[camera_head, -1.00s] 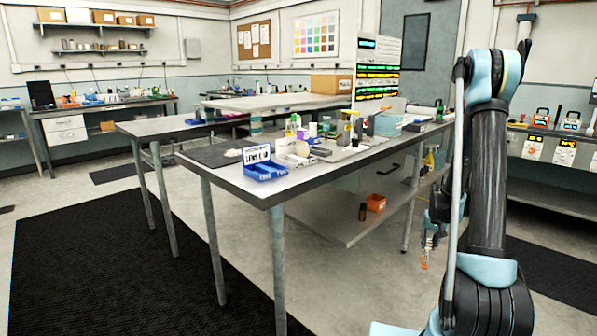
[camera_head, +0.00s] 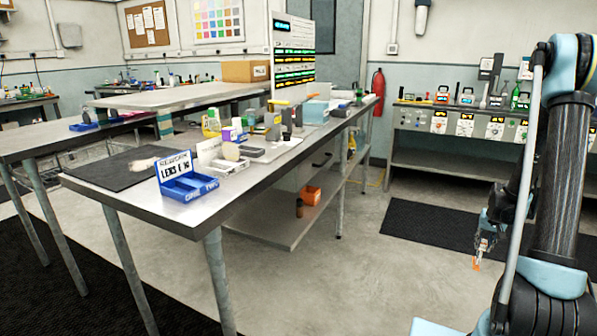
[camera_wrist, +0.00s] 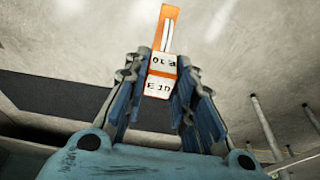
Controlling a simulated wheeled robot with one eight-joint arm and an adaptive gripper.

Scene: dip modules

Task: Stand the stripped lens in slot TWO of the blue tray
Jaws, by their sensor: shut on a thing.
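The blue tray (camera_head: 186,190) stands near the front edge of the steel workbench. It has a raised sign at the back with dark lettering and two open compartments side by side; the small lettering on its front is too blurred to read. My gripper (camera_head: 477,260) hangs low at the right, beyond the bench and well away from the tray. In the wrist view my gripper (camera_wrist: 160,95) is shut on an orange piece (camera_wrist: 168,22) with white lettered faces and a pale strip along its middle. I cannot tell whether this is the stripped lens.
A dark mat (camera_head: 118,168) lies left of the tray on the workbench (camera_head: 250,190). Bottles and grey boxes crowd the bench right of the tray. An orange bin (camera_head: 311,195) sits on the lower shelf. Floor between bench and arm is clear.

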